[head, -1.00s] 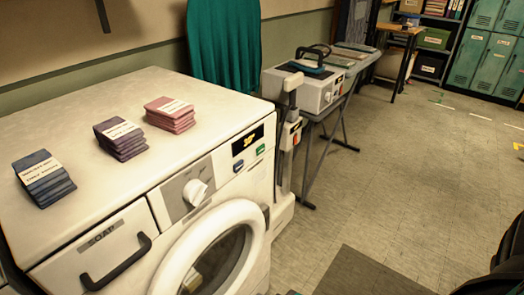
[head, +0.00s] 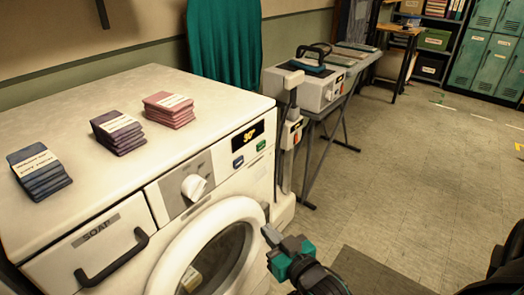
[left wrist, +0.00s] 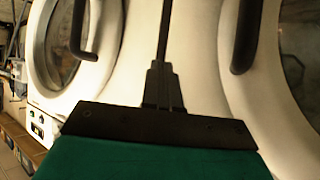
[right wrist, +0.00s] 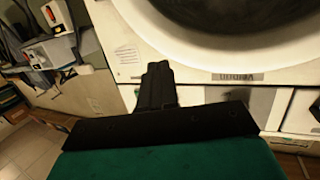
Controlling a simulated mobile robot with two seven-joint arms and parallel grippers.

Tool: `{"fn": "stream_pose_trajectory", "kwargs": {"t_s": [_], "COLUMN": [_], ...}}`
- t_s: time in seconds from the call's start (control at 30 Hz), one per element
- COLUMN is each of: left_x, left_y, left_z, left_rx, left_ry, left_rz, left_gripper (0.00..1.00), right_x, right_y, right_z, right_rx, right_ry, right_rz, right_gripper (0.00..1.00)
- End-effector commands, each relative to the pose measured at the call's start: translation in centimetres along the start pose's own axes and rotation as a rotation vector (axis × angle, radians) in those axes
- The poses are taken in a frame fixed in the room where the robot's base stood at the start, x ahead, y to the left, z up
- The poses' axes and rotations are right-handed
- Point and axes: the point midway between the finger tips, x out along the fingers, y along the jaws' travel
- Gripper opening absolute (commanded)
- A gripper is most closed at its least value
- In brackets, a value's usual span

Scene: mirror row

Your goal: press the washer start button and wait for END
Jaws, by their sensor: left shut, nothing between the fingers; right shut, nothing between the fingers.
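The white washer (head: 128,83) stands at the left. Its front has a dial (head: 194,187), a blue button (head: 238,162), a green button (head: 261,146) and a dark display (head: 242,138) with orange characters, perhaps 90°; no END shows. My right gripper (head: 267,233) is shut and empty in front of the washer, beside the round door (head: 212,240) and below the buttons, apart from them. It also shows in the right wrist view (right wrist: 157,85). My left gripper (left wrist: 163,88) is shut and empty in the left wrist view, facing white machine fronts; it is not in the head view.
Three stacks of cloths, blue (head: 40,171), purple (head: 118,132) and pink (head: 169,109), lie on the washer top. A soap drawer (head: 92,248) has a black handle. A grey appliance (head: 305,88) stands beyond the washer. The floor (head: 420,175) at the right is mostly clear.

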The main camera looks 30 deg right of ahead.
Motion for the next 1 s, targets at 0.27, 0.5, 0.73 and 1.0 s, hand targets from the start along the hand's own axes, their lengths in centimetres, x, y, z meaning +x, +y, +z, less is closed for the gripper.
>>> {"fn": "stream_pose_trajectory", "kwargs": {"t_s": [0.27,0.5,0.73,1.0], "left_x": [1.3,1.6,1.6,1.8], "left_y": [0.1,0.1,0.1,0.1], "left_z": [2.0,2.5,2.5,2.7], "left_rx": [0.0,0.0,0.0,0.0], "left_ry": [-0.003,-0.003,-0.003,-0.002], "left_rz": [0.0,0.0,0.0,0.0], "left_gripper": [0.0,0.0,0.0,0.0], "right_x": [3.5,3.1,2.9,3.3], "right_y": [8.3,11.8,12.1,11.9], "right_z": [-8.1,-11.6,-12.0,-12.0], "right_rx": [0.109,0.148,0.152,0.152], "right_ry": [0.455,0.663,0.685,0.684], "right_rz": [0.158,0.218,0.223,0.222], "right_gripper": [0.0,0.0,0.0,0.0]}}
